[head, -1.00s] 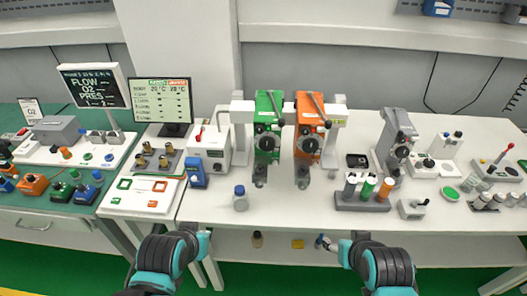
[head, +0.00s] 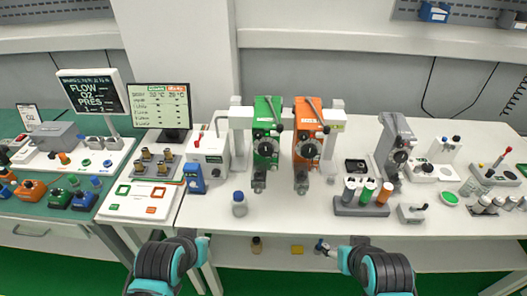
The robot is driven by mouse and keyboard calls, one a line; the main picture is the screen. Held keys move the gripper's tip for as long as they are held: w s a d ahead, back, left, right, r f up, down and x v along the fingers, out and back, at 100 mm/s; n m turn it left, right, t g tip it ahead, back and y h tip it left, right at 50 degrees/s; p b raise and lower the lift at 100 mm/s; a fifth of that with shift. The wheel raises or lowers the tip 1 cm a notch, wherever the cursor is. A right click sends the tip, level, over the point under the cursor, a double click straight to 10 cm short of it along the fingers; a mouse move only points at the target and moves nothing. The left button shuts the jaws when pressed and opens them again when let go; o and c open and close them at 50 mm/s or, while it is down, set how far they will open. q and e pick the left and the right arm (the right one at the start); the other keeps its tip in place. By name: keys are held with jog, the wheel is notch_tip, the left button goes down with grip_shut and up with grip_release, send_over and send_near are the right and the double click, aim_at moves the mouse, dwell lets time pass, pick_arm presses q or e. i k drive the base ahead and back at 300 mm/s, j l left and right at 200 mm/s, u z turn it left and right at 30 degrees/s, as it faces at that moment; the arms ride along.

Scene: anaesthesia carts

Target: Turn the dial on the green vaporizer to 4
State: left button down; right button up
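The green vaporizer (head: 267,128) stands upright on the white table, mounted beside an orange vaporizer (head: 308,130). Its round black dial (head: 265,149) faces me, but the number it is set to is too small to read. My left arm comes in at the lower left, with its gripper (head: 205,240) at the table's front edge, well below and left of the green vaporizer. My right gripper (head: 324,246) is in front of the table edge, below and right of it. Both grippers are away from the dial, and their fingers are too small to judge.
A blue-capped bottle (head: 239,204) stands in front and left of the green vaporizer. A rack of colored cylinders (head: 361,210) and a grey vaporizer (head: 393,142) are to the right. A monitor (head: 162,105) stands to the left. The table just before the green vaporizer is clear.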

aim_at(265, 149)
jog(key=z, duration=0.4)
jog(key=j+z, duration=0.4)
jog(key=k+j+z, duration=0.1)
jog(key=z, duration=0.3)
jog(key=k+j+z, duration=0.15)
jog(key=j+z, duration=0.2)
jog(key=k+j, duration=0.1)
jog(key=j, duration=0.25)
jog(key=k+j+z, duration=0.15)
jog(key=j, duration=0.25)
jog(key=k+j, duration=0.1)
jog(key=j, duration=0.25)
jog(key=k+j+z, duration=0.1)
jog(key=j, duration=0.25)
jog(key=k+j, duration=0.2)
jog(key=j, duration=0.15)
jog(key=i+j, duration=0.1)
jog(key=j+z, duration=0.05)
